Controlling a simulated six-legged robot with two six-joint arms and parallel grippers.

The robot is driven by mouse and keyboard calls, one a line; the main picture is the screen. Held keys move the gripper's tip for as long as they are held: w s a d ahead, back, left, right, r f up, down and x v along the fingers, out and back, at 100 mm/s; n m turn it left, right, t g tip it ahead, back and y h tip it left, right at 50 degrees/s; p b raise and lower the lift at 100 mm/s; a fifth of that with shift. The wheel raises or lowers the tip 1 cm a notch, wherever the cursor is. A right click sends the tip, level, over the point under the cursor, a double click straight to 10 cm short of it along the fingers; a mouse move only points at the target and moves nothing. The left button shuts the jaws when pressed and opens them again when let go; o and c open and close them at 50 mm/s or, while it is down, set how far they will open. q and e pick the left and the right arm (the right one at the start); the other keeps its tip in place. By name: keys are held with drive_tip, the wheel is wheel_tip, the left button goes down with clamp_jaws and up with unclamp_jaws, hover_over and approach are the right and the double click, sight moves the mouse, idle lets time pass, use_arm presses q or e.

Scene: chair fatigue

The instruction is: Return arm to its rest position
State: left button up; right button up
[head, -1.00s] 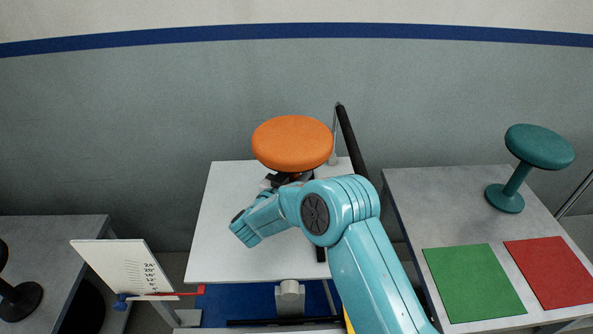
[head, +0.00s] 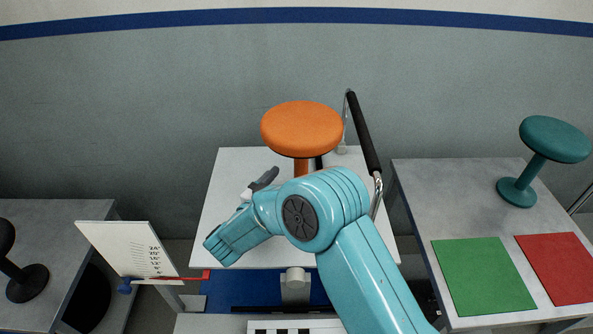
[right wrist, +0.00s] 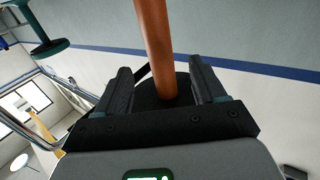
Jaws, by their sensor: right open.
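An orange stool (head: 301,128) stands upright on the white platform (head: 225,190), with its stem partly hidden behind my right arm. Its orange stem also shows in the right wrist view (right wrist: 154,45), beyond the gap between the fingers. My right gripper (head: 264,181) is open and empty, left of the stem and below the seat in the head view. Its two dark fingers show in the right wrist view (right wrist: 162,85). My right arm reaches in from the lower right and bends at the teal joint. My left gripper is not in view.
A black-padded bar (head: 363,132) rises behind the platform, right of the orange stool. On the right table (head: 450,190) stand a teal stool (head: 553,140), a green mat (head: 483,275) and a red mat (head: 560,267). A printed board (head: 125,249) and a black stool (head: 25,283) are at left.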

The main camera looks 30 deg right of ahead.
drive_tip(key=shift+v, duration=1.25)
drive_tip(key=shift+s, duration=0.15)
